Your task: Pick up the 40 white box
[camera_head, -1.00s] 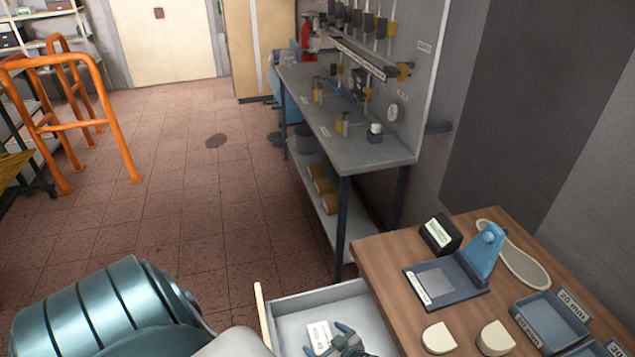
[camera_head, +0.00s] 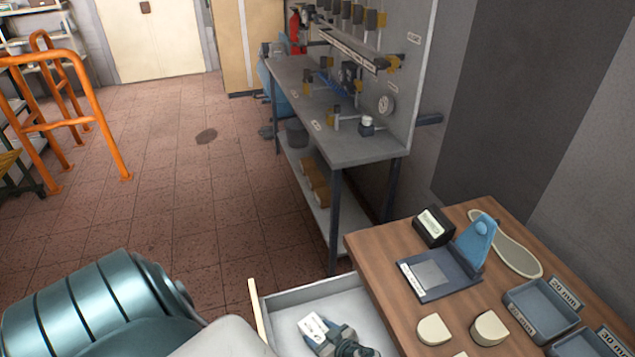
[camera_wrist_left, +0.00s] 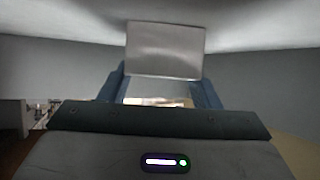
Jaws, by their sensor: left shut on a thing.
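The white box (camera_head: 312,326) shows as a small white piece with dark print, over the open drawer (camera_head: 350,305) at the bottom of the head view. My left gripper (camera_head: 328,338) is shut on the white box from its near side. In the left wrist view, a pale grey box face (camera_wrist_left: 165,50) stands between and beyond the two blue-grey fingers of the left gripper (camera_wrist_left: 165,88). I cannot tell whether the box still touches the drawer floor. My right gripper is out of view.
A wooden table (camera_head: 385,285) stands right of the drawer. It holds a black box (camera_head: 434,227), a blue stand (camera_head: 470,250), cream pieces (camera_head: 433,329) and blue-grey trays (camera_head: 540,308). A grey workbench (camera_head: 345,150) stands behind.

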